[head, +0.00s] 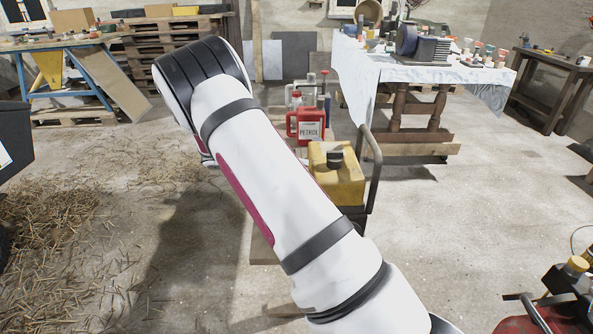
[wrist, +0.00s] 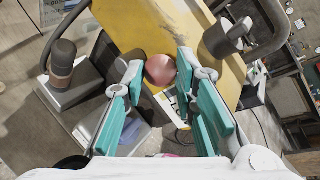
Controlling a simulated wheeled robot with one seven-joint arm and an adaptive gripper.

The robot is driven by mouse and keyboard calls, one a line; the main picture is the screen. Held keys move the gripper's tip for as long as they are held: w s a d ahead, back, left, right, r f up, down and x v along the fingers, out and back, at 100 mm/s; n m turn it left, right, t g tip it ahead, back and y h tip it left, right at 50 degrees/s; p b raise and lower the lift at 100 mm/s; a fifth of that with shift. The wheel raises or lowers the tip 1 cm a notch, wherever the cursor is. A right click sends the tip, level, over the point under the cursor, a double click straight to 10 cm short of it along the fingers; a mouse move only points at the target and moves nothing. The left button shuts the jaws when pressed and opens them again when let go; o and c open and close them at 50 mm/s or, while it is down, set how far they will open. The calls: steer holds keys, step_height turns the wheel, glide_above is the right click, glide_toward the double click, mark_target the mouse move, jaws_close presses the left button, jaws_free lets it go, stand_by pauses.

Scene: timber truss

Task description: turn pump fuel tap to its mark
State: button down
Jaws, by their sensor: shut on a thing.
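The pump (head: 340,187) has a yellow body with a dark cap and a dark frame tube in the head view. Its yellow body (wrist: 130,22) fills the top middle of the wrist view. A round copper-coloured knob, which looks like the fuel tap (wrist: 160,69), sits at the body's lower edge. My gripper (wrist: 158,74), with teal finger pads, has its fingertips on either side of this knob and is shut on it. I cannot make out a mark. In the head view my white arm hides the gripper and the tap.
A red petrol can (head: 308,124) stands just behind the pump. A cloth-covered table (head: 400,72) with small items stands behind to the right. A blue-legged bench (head: 60,42) stands at the back left.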

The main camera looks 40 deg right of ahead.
steer(key=shift+w+d+r+n+g+y+b, duration=0.2)
steer(key=shift+w+d+n+g+y+b, duration=0.15)
steer(key=shift+w+n+g+y+b, duration=0.3)
steer(key=shift+w+d+r+n+g+y+b, duration=0.25)
steer(key=shift+w+d+n+g+y+b, duration=0.25)
steer(key=shift+n, duration=0.3)
steer(key=shift+w+d+r+n+g+y+b, duration=0.25)
steer(key=shift+w+n+g+y+b, duration=0.25)
steer(key=shift+n+g+b, duration=0.2)
steer(key=c, duration=1.6)
jaws_free()
steer(key=shift+v, duration=5.95)
